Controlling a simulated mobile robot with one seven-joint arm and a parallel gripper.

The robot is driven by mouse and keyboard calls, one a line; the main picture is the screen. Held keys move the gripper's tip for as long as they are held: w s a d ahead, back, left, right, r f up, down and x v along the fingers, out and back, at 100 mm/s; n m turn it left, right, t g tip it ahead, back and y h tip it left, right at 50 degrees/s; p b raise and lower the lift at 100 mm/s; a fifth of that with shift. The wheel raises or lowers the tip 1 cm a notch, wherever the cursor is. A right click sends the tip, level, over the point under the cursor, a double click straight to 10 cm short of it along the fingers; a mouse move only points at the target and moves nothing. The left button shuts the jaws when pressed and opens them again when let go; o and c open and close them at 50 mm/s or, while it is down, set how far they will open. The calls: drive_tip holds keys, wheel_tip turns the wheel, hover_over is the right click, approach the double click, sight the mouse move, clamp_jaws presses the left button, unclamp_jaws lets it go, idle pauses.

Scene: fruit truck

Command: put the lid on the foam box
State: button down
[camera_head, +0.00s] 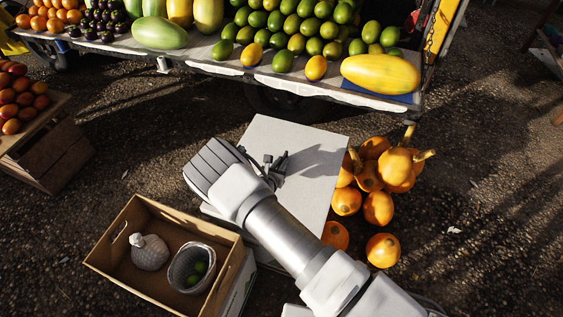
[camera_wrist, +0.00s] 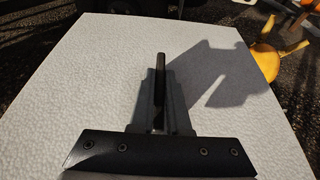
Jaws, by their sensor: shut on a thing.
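The white foam lid (camera_head: 275,135) is a broad flat slab below the truck's shelf, in the middle of the head view. It fills most of the wrist view (camera_wrist: 90,75). My gripper (camera_head: 276,163) is over the lid's upper face, fingers close together and shut on the lid; the exact grip point is hard to make out. The fingers also show in the wrist view (camera_wrist: 160,75). A pale edge, likely the foam box (camera_head: 212,211), shows beside my arm below the lid's left side. The rest of the box is hidden, so I cannot tell whether the lid touches it.
A cardboard box (camera_head: 118,226) with a wrapped bundle and a basket of green fruit stands at the lower left. Orange squashes (camera_head: 378,207) lie close to the lid's right side. The truck's fruit shelf (camera_head: 207,58) runs along the back. Open ground lies to the far right.

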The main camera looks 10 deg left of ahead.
drive_tip(key=shift+f+b, duration=0.8)
drive_tip(key=shift+f, duration=0.3)
idle(0.3)
drive_tip(key=c, duration=0.8)
unclamp_jaws()
drive_tip(key=p+v, duration=0.4)
drive_tip(key=v, duration=1.3)
drive_tip(key=shift+s+r+p, duration=0.15)
drive_tip(key=shift+s+p, duration=0.05)
drive_tip(key=shift+p, duration=0.15)
drive_tip(key=shift+a, duration=0.1)
